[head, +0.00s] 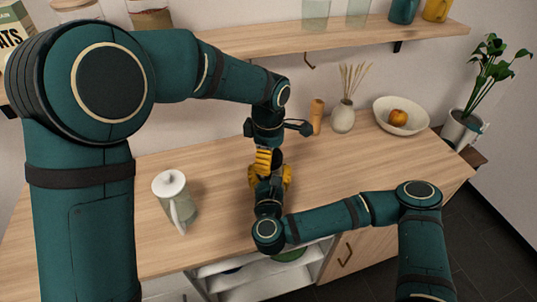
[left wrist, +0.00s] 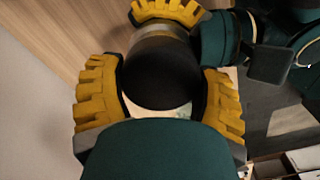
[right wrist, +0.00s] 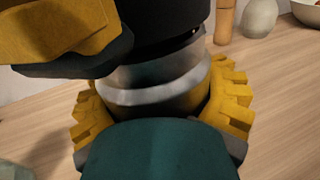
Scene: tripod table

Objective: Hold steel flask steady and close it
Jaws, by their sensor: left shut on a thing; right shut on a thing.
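The steel flask (right wrist: 155,88) stands upright in the right wrist view, with a black lid (right wrist: 168,28) on its top. The lid also shows from above in the left wrist view (left wrist: 160,72). My left gripper (head: 264,158) comes down from above and is shut on the lid, its yellow fingers on both sides. My right gripper (head: 271,182) is lower, at the near side, and is shut around the flask's body. In the head view the grippers hide the flask. Whether the lid is fully seated cannot be told.
A white-lidded jug (head: 175,198) stands left on the wooden counter (head: 220,225). Behind the grippers are a wooden mill (head: 317,116), a reed vase (head: 342,118) and a white bowl (head: 415,124) with a fruit. A shelf (head: 330,40) runs above.

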